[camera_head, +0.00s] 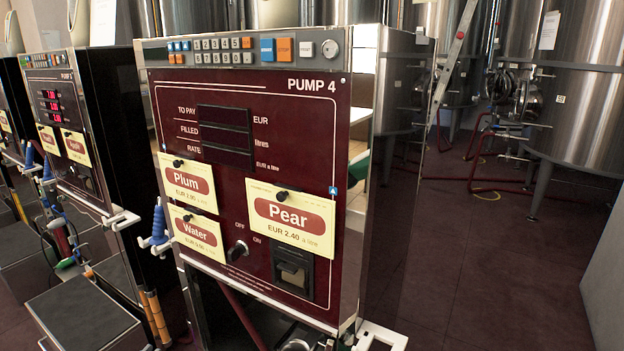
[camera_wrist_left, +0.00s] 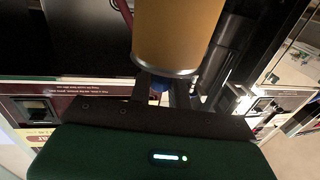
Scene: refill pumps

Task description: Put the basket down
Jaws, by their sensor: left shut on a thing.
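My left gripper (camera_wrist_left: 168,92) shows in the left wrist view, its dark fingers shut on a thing. A small blue part shows at the fingers; I take it for the basket's handle, but the basket's body cannot be made out. A large tan cylinder with a silver rim (camera_wrist_left: 176,35) fills the top middle of that view, just beyond the fingers. I cannot tell whether it is in the basket. Neither gripper nor the basket can be made out in the head view. My right gripper is not in view.
Pump 4 (camera_head: 260,110), dark red with Plum, Water and Pear cards, stands close in front. Another pump (camera_head: 62,100) stands to its left, with a dark flat-topped box (camera_head: 82,312) low in front. Steel tanks (camera_head: 570,100) and red hoses lie behind. The floor (camera_head: 490,270) at right is clear.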

